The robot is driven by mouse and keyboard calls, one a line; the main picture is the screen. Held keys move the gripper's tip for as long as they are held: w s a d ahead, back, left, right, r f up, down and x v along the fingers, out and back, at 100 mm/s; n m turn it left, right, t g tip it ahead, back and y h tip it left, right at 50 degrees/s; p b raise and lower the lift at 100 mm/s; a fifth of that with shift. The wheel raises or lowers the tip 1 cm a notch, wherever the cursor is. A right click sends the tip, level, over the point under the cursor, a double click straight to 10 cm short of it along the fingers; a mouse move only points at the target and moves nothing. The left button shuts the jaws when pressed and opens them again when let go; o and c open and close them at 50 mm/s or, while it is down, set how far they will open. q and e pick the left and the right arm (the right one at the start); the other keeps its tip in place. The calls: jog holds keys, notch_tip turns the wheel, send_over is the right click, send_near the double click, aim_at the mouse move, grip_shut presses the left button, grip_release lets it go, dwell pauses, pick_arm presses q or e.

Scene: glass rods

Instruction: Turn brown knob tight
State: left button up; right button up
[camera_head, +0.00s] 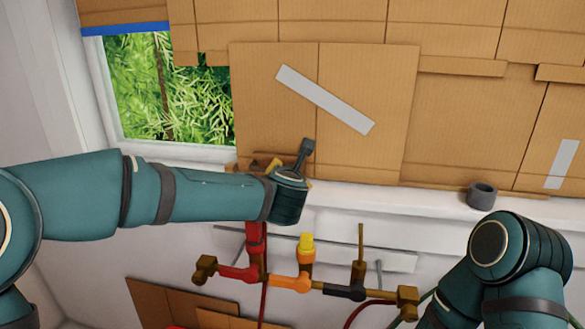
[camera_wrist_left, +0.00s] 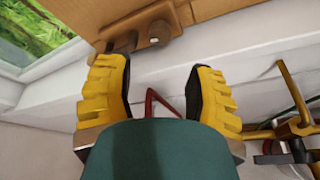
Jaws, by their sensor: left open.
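A pipe assembly with red, orange (camera_head: 290,283) and black sections is mounted low on the white wall. Brown fittings sit at its left end (camera_head: 205,269) and right end (camera_head: 407,302), and a thin brown stem (camera_head: 361,245) rises on its right. I cannot tell which brown part is the knob. My left gripper (camera_head: 290,174) is above the red upright pipe (camera_head: 256,240), whose top it hides. In the left wrist view its yellow fingers (camera_wrist_left: 160,75) are apart with nothing held. A brown bracket with a round knob-like piece (camera_wrist_left: 159,32) lies beyond them. My right gripper is out of view.
Cardboard sheets (camera_head: 365,80) cover much of the wall beside a window (camera_head: 165,95). A dark grey ring (camera_head: 482,195) sits on the white ledge. A yellow-topped fitting (camera_head: 306,243) stands on the orange section. My right arm is at the lower right.

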pick_arm(q)
jog(key=x, duration=1.2)
jog(key=shift+w+f, duration=0.15)
jog(key=shift+w, duration=0.2)
jog(key=shift+o, duration=0.2)
